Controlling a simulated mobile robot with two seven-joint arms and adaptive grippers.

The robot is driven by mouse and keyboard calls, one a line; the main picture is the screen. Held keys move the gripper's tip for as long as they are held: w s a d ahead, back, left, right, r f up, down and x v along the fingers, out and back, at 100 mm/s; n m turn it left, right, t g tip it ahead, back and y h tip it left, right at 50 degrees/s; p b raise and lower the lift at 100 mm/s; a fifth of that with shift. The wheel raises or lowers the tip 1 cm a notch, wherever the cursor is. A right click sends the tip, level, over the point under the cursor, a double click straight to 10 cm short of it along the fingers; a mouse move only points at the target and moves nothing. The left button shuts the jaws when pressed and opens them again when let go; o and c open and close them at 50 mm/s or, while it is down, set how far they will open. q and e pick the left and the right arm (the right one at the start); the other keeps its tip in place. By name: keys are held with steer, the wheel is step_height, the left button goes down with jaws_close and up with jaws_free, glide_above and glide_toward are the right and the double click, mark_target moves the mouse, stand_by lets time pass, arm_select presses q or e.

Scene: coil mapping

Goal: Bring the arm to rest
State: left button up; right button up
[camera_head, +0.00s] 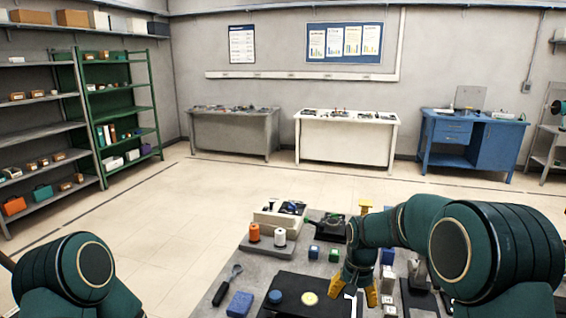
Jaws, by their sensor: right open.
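My right arm (420,220) comes in from the right, bent over the workbench (228,272). Its gripper (354,293) points down with yellow fingertips apart, beside the right edge of a black mat (288,286). A pale piece shows by the fingers; I cannot tell whether it touches them. A blue disc (276,297) and a yellow disc (310,298) lie on the mat, left of the gripper. My left arm (75,275) shows at the lower left, and its gripper is out of view.
An orange spool (254,232) and a white spool (280,238) stand in front of a pale tray (265,217). A wrench-like tool (227,285) and a blue block (240,304) lie at the bench's left. Small blocks and dark fixtures surround the gripper. Open floor (170,230) lies left.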

steer(key=shift+n+y, duration=0.4)
steer(key=shift+y, duration=0.2)
steer(key=s+f, duration=0.1)
steer(key=f, duration=0.2)
steer(key=s+a+f, duration=0.1)
steer(key=f, duration=0.3)
steer(key=s+f, duration=0.1)
steer(key=f, duration=0.3)
steer(key=shift+s+a+f, duration=0.15)
steer(key=shift+s+a, duration=0.15)
steer(key=shift+s, duration=0.1)
arm_select(q)
steer(key=shift+w+f, duration=0.15)
steer(key=shift+w, duration=0.3)
arm_select(e)
steer(key=s+a+f, duration=0.2)
steer(key=s+f, duration=0.1)
steer(key=s, duration=0.3)
steer(key=s+a+f+t+y, duration=0.1)
steer(key=s+f, duration=0.2)
steer(key=s, duration=0.3)
steer(key=s+a+f+y, duration=0.1)
steer(key=s+a+f, duration=0.1)
steer(key=s+f, duration=0.2)
steer(key=s, duration=0.3)
steer(key=shift+a+n+t, duration=0.3)
steer(key=shift+n+t, duration=0.1)
